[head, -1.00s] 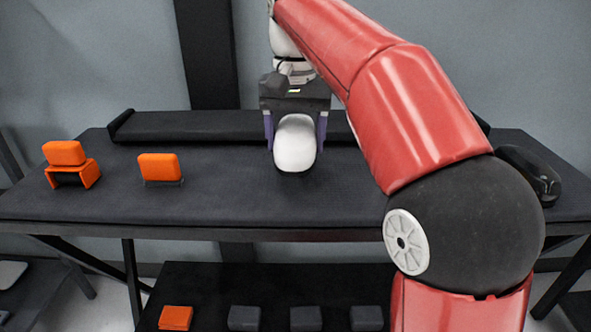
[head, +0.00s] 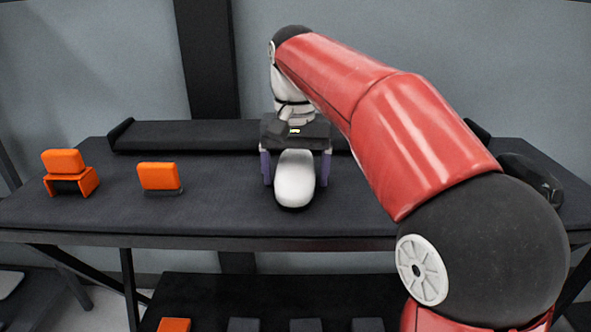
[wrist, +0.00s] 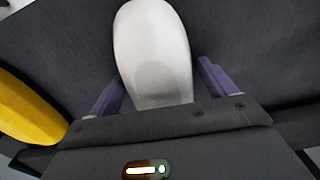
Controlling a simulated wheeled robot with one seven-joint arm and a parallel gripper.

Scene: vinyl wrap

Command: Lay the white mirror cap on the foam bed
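The white mirror cap (head: 295,182) is a smooth, elongated shell. It sits between the purple fingers of my gripper (head: 296,172), and its rounded end points toward the front of the bench. A small dark shadow shows under the cap's near end. I cannot tell whether the cap touches the surface.
Two orange blocks stand at left, one on an orange stand (head: 68,172), one on a dark base (head: 158,177). A long black ledge (head: 185,137) runs along the back. A glossy black part (head: 533,178) lies at right. A yellow object (wrist: 28,108) shows in the wrist view.

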